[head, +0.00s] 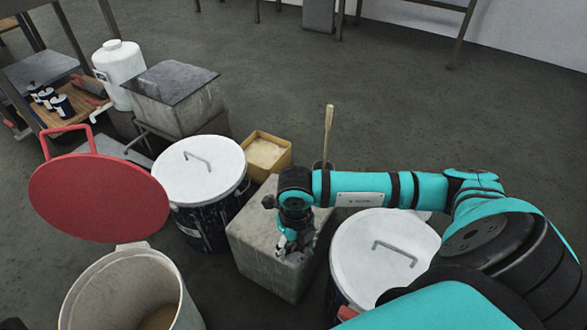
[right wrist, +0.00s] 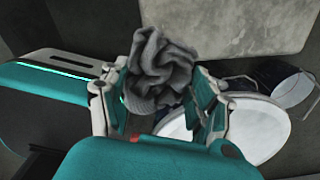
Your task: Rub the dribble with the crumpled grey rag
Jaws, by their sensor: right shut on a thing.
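My right gripper (head: 288,247) is over the top of a grey block in the head view, pointing down. In the right wrist view, it is shut on the crumpled grey rag (right wrist: 160,68), with a finger on each side of the bunched cloth. In the head view the rag is small and mostly hidden by the gripper; I cannot tell whether it touches the block. I cannot make out the dribble in either view. My left gripper is not in view.
The grey block (head: 262,225) stands between a white-lidded drum (head: 198,165) and another white-lidded drum (head: 365,245). A yellow box (head: 268,152) is behind it. An open bin (head: 135,285) and red lid (head: 98,200) are at the left. Clear floor lies beyond.

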